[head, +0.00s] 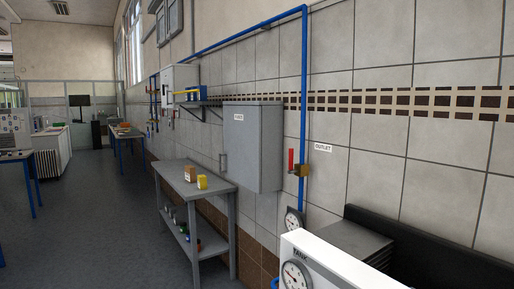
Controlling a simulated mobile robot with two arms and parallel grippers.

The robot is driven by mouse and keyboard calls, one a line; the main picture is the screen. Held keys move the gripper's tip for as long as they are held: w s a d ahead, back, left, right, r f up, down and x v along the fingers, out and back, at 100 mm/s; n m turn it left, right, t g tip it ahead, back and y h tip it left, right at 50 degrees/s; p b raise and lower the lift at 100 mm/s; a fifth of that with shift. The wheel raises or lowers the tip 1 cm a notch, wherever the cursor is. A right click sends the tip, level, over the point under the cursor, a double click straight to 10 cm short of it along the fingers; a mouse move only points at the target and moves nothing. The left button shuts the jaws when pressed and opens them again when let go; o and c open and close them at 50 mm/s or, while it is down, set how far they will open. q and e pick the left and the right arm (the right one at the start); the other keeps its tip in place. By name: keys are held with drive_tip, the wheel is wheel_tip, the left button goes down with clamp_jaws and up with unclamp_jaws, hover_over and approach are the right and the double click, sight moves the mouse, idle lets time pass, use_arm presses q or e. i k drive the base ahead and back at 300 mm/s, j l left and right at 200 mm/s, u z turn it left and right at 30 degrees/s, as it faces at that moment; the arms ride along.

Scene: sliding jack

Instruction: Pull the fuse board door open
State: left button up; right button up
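The fuse board looks to be the grey wall cabinet (262,148) right of the picture's middle, with a small white label near its top left that is too small to read surely. Its front door (240,150) appears shut. A bar handle (223,163) shows at the door's left edge. Neither of my grippers is in view.
A grey workbench (190,187) with a brown box (190,173) and a yellow block (202,182) stands left of and below the cabinet. A red-handled valve (291,160) on a blue pipe is to its right. A white tank unit (335,265) fills the lower right. Floor is free at left.

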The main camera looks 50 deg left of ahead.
sight(242, 124)
drive_tip(key=u, duration=1.75)
drive_tip(key=i+j+z, duration=0.1)
drive_tip(key=i+z, duration=0.15)
drive_tip(key=z, duration=0.15)
drive_tip(key=i+j+z, duration=0.2)
drive_tip(key=z, duration=0.2)
